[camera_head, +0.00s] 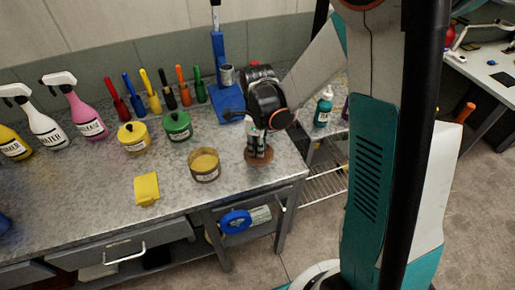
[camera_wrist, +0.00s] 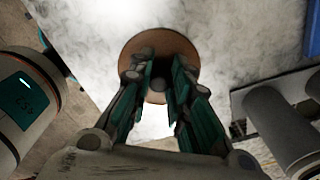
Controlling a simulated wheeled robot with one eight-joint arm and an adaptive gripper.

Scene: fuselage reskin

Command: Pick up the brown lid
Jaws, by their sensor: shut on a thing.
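The brown lid (camera_head: 259,156) is a round disc at the right end of the metal workbench, beside the open brown jar (camera_head: 204,165). My gripper (camera_head: 258,146) reaches down over it from above. In the wrist view the lid (camera_wrist: 158,40) shows beyond my fingertips, and my gripper (camera_wrist: 160,82) is shut on its dark central knob, which the fingers partly hide. I cannot tell whether the lid rests on the bench or is just above it.
A yellow jar (camera_head: 134,138) and a green jar (camera_head: 177,126) stand left of the open jar. A yellow sponge-like block (camera_head: 146,189) lies in front. Spray bottles (camera_head: 86,116) and colored-handled tools stand along the back. A blue stand (camera_head: 220,75) is behind my gripper.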

